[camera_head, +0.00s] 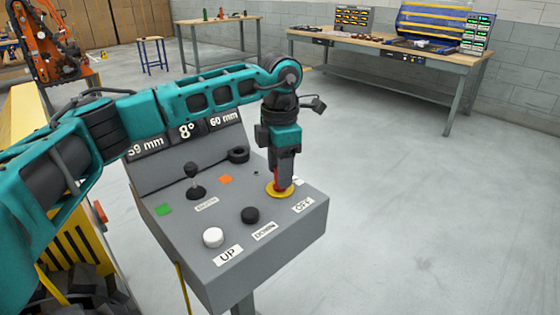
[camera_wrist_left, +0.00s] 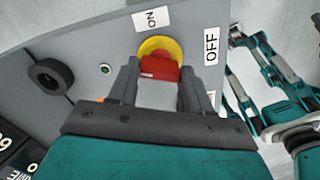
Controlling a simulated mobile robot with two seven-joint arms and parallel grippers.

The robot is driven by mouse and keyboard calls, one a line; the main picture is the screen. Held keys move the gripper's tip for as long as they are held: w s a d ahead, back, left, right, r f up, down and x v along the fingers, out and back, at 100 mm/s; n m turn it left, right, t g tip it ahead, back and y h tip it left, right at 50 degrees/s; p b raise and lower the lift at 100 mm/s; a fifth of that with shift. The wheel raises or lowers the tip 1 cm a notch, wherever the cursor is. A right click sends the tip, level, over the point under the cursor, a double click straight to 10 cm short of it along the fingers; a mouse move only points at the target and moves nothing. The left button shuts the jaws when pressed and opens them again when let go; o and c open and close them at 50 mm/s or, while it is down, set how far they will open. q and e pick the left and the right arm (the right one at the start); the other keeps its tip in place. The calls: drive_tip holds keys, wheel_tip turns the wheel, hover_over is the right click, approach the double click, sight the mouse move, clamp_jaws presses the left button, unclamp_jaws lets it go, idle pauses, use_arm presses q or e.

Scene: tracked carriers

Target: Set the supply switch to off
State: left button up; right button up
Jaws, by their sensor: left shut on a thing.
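The supply switch has a red handle (camera_wrist_left: 160,68) on a round yellow plate (camera_wrist_left: 160,47). In the head view the yellow plate (camera_head: 279,193) is at the right part of the grey sloped panel (camera_head: 160,240). My left gripper (camera_head: 284,180) points down onto the switch and is shut on the red handle, with one finger on each side in the left wrist view (camera_wrist_left: 157,92). The OFF label (camera_wrist_left: 211,46) is right of the plate and the ON label (camera_wrist_left: 151,17) is above it. The fingers partly hide the handle. I cannot tell my right gripper's state.
The panel also carries a black joystick (camera_head: 193,182), a white UP button (camera_head: 213,237), a black DOWN button (camera_head: 250,215) and a black ring (camera_head: 238,155). Teal arm parts (camera_wrist_left: 285,110) of mine show in the left wrist view. A workbench (camera_head: 390,55) stands far back; the floor between is clear.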

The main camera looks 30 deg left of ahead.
use_arm(q)
drive_tip(key=shift+n+p, duration=0.65)
drive_tip(key=shift+n, duration=1.55)
drive_tip(key=o, duration=1.1)
drive_tip(key=shift+c, duration=0.2)
wheel_tip(320, 180, up, 13)
drive_tip(key=shift+p, duration=0.45)
drive_tip(key=shift+f, duration=0.1)
